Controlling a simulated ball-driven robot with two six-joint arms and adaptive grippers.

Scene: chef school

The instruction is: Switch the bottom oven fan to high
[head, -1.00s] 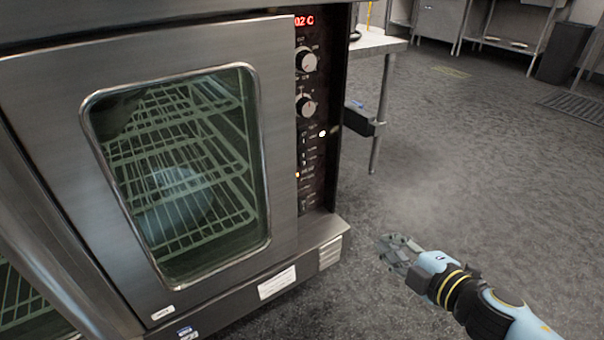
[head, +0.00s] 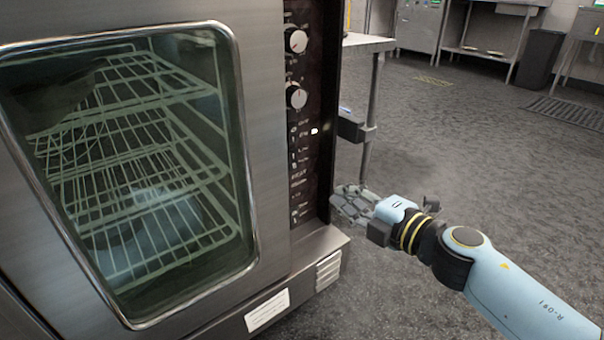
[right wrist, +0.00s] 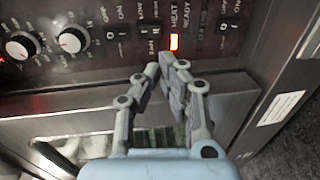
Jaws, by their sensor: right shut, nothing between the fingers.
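The oven (head: 270,110) fills the left of the head view, its glass door shut and wire racks inside. Its dark control panel (head: 313,60) runs down the right edge, with two knobs above small rocker switches (head: 293,145). In the right wrist view the panel (right wrist: 90,60) carries the knobs, several small switches and a lit orange HEAT READY light (right wrist: 174,42). A switch beside that light has a label that seems to read FAN (right wrist: 153,32); its setting is unclear. My right gripper (head: 340,203) is shut and empty, its fingertips (right wrist: 167,72) close to the panel; contact cannot be told.
A steel table (head: 368,42) stands behind the oven's right side, its leg close behind my right gripper in the head view. The oven's lower ledge (head: 325,245) juts out below the panel. Open grey floor (head: 450,150) lies to the right.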

